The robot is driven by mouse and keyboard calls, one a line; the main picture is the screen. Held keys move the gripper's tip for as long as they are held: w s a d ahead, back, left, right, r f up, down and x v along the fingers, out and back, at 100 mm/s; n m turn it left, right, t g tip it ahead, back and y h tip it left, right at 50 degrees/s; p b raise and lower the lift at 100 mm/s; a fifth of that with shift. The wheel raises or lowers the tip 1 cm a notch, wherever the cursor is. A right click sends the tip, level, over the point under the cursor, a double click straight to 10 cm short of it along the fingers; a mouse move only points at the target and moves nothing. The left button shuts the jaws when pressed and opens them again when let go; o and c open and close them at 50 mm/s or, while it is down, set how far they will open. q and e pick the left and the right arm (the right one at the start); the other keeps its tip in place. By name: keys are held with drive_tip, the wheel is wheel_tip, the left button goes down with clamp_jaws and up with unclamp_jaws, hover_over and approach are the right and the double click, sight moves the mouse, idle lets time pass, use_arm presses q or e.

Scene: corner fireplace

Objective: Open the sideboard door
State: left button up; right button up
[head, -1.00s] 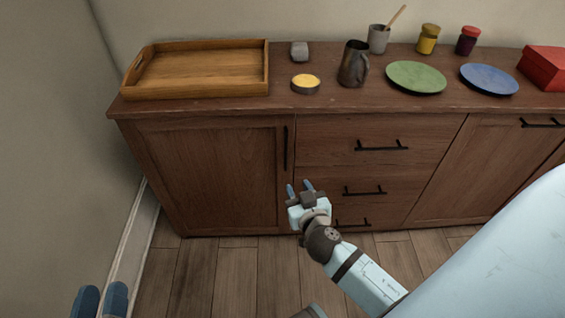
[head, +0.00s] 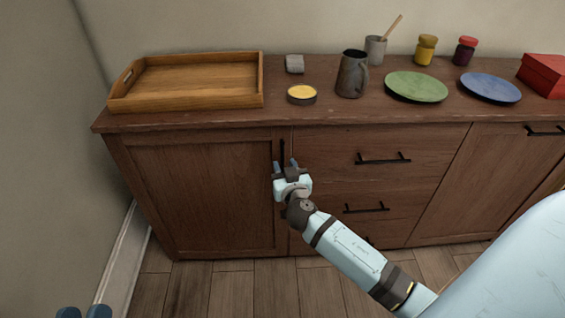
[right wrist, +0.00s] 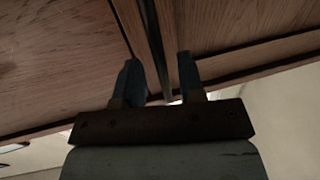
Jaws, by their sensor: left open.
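The brown wooden sideboard (head: 345,120) stands against the wall. Its left door (head: 195,190) looks closed and has a dark upright bar handle (head: 282,150) near its right edge. My right gripper (head: 285,165) is open at this handle, covering the handle's lower part. In the right wrist view its two fingers (right wrist: 161,75) are apart, and the dark handle bar (right wrist: 153,40) runs up between them; I cannot tell whether they touch it.
Drawers with bar handles (head: 383,159) lie right of the door. The floor before the door is clear.

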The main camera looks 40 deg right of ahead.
drive_tip(key=shift+x, duration=1.1)
clamp_jaws()
drive_tip(key=shift+a, duration=0.1)
